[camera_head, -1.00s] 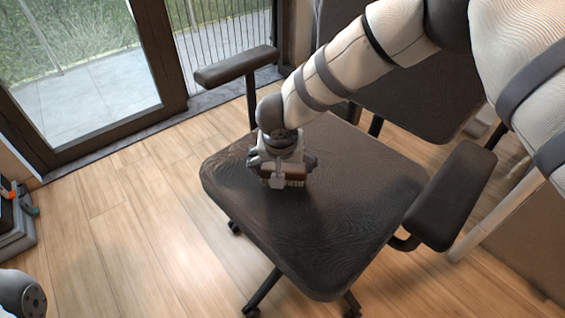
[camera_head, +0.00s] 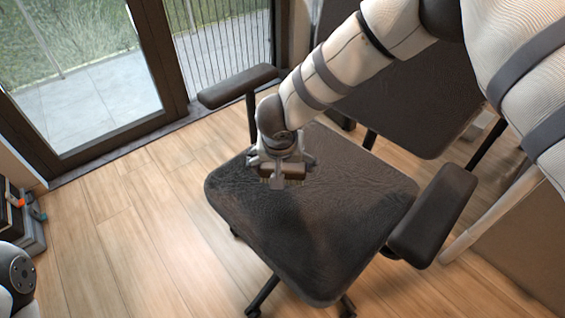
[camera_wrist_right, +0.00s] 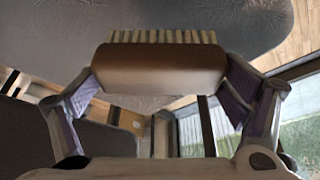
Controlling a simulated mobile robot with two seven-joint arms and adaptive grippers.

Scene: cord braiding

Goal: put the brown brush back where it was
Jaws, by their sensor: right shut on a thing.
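The brown brush (camera_wrist_right: 160,68) is held across my right gripper in the right wrist view, its pale bristles facing the dark chair seat. In the head view the brush (camera_head: 294,171) shows small between the fingers of my right gripper (camera_head: 281,173), over the rear left part of the chair seat (camera_head: 320,225). I cannot tell whether the bristles touch the seat. My right gripper also shows in the right wrist view (camera_wrist_right: 160,85), with a finger at each end of the brush. At the lower left of the head view is a rounded part of my left arm; its gripper is not in view.
The chair has a left armrest (camera_head: 238,86), a right armrest (camera_head: 432,215) and a tall backrest (camera_head: 415,105). A dark stand with an orange and teal item (camera_head: 38,213) is at the left edge. A glass door (camera_head: 85,60) is behind. Wooden floor lies clear at left.

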